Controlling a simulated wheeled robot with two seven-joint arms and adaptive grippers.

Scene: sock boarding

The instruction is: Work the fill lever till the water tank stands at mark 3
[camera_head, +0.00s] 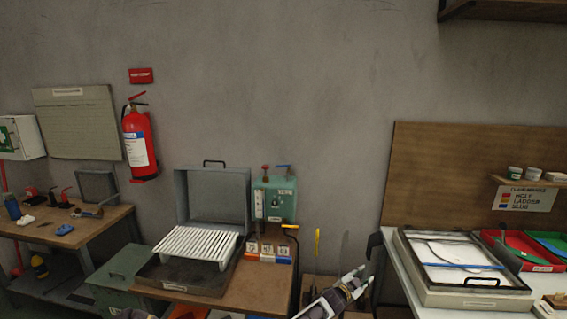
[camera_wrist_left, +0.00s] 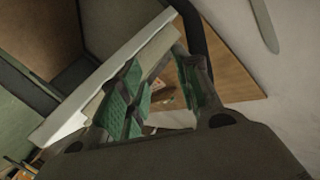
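The green tank unit (camera_head: 284,207) stands at the back of the middle bench, against the wall. A pale upright gauge strip (camera_head: 259,204) is on its front; its level and marks are too small to read. A red knob (camera_head: 265,169) and a blue-tipped lever (camera_head: 283,167) stick up from its top; I cannot tell which is the fill lever. My left gripper (camera_head: 356,279) is right of the bench, lower than the tank and apart from it. In the left wrist view its green-padded fingers (camera_wrist_left: 162,88) are apart with nothing held. My right gripper is not in view.
An open grey case with a white slatted rack (camera_head: 198,244) stands left of the tank. Small labelled boxes (camera_head: 268,252) sit before it. A yellow-handled rod (camera_head: 317,245) stands upright near my left gripper. A white table with a framed tray (camera_head: 460,299) is at right.

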